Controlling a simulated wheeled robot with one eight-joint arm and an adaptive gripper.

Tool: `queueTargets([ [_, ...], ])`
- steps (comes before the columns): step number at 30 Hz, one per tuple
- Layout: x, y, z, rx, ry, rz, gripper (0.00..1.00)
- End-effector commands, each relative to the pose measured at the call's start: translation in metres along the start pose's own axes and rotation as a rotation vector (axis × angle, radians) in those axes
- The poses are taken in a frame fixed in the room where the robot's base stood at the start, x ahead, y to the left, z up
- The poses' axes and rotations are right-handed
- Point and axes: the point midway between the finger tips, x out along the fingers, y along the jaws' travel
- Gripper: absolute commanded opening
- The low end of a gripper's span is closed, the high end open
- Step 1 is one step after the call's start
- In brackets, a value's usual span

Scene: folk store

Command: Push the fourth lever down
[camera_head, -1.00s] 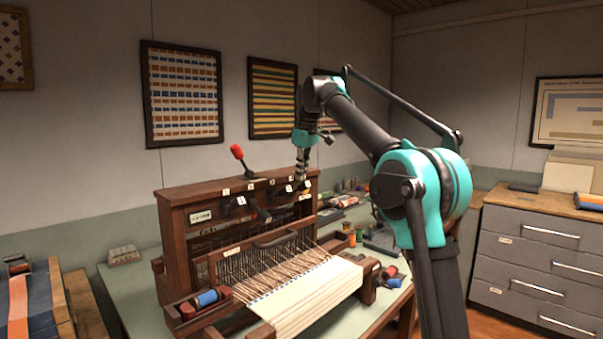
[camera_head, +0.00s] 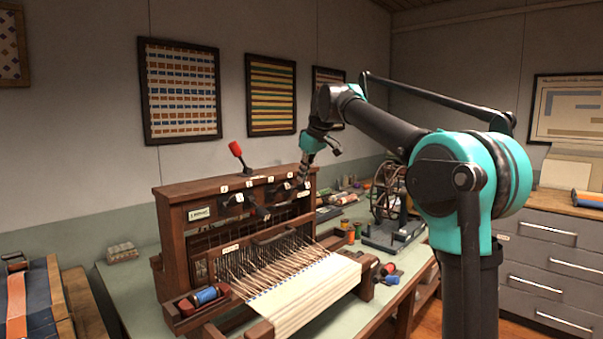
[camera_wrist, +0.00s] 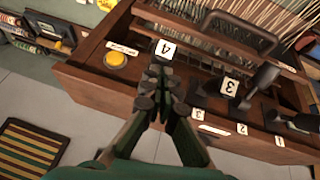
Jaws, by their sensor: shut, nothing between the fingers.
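The wooden loom (camera_head: 182,235) stands on the table with a row of numbered levers along its top. One lever with a red handle (camera_head: 236,150) stands up at the left; dark levers (camera_head: 262,212) point toward the front. My gripper (camera_wrist: 160,85) is shut and empty, over the loom's top edge beside the 4 tag. It also shows in the head view (camera_head: 303,182). The fourth lever's handle is hidden or not distinct; contact cannot be told.
A dark lever (camera_wrist: 264,76) is close right of the 3 tag. A round yellow part (camera_wrist: 115,60) lies left of the 4 tag. A spinning wheel device (camera_head: 386,190) and thread spools (camera_head: 352,233) stand right of the loom. Warp threads and cloth (camera_head: 305,292) extend in front.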

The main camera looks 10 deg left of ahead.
Motion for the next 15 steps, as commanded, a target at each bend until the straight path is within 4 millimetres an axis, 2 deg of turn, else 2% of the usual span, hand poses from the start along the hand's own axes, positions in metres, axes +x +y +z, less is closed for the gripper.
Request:
queueTargets([
  [15,0.021,-0.006,0.039,0.053,0.445,0.052,0.00],
])
